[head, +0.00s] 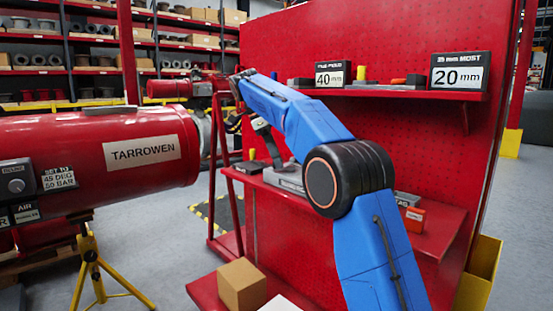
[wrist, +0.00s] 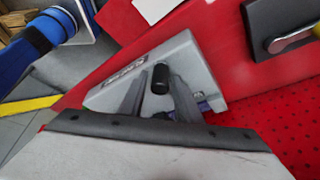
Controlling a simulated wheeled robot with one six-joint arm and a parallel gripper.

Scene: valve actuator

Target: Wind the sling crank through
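A grey box-shaped unit (wrist: 205,72) with a label plate lies on the red lower shelf. A black cylindrical knob (wrist: 161,79) stands up from it, apparently the crank's grip. The crank arm and any sling are not clear to see. My gripper (wrist: 158,74) is open, its two dark fingers appearing on either side of the knob in the wrist view. I cannot tell whether they touch it. In the head view my gripper (head: 270,148) points down over the lower shelf, close to the grey unit (head: 286,178).
The red pegboard stands behind the shelf. The upper shelf (head: 400,93) with its 40 mm and 20 mm signs is above right. A large red TARROWEN cylinder (head: 100,175) is at left. A cardboard box (head: 242,285) sits low in front. A dark box (wrist: 275,22) lies farther along the shelf.

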